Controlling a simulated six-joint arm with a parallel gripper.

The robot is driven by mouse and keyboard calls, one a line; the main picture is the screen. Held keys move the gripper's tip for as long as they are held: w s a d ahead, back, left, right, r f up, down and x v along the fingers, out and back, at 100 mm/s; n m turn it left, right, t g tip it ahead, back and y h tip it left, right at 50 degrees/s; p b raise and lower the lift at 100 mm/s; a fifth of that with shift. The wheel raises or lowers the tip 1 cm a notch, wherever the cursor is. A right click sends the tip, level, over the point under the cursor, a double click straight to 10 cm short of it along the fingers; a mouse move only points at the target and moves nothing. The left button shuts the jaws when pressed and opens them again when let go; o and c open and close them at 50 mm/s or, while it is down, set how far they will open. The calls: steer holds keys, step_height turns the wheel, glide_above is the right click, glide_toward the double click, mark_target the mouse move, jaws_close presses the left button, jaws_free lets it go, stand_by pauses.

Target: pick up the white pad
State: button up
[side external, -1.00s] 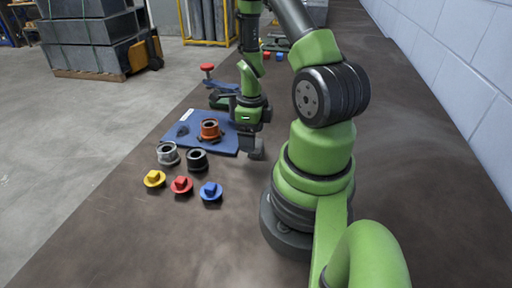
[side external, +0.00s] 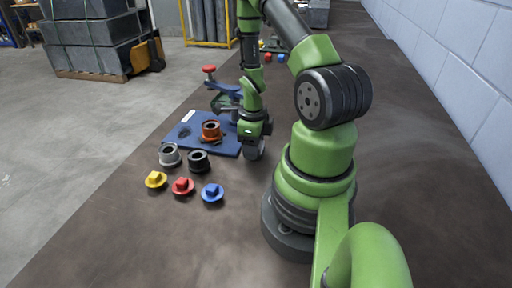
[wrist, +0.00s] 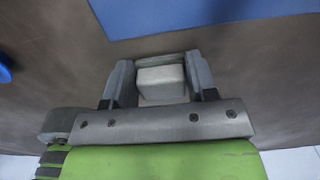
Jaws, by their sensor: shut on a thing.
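The white pad (wrist: 161,82) is a small off-white block in the wrist view. In the side external view my gripper (side external: 254,151) points down just right of the blue mat (side external: 228,147). The pad is hidden there by the gripper, and I cannot tell whether it touches the table.
An orange flanged part (side external: 211,132) stands on the mat. Left and in front are a grey ring (side external: 170,155), a black ring (side external: 198,161), and yellow (side external: 156,180), red (side external: 182,186) and blue (side external: 212,193) caps. A red-knobbed blue fixture (side external: 222,87) stands behind the mat.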

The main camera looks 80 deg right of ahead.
steer(key=shift+r, duration=0.1)
step_height(320, 180, up, 10)
steer(key=shift+f, duration=0.1)
stand_by(0.4)
steer(key=shift+o, duration=0.5)
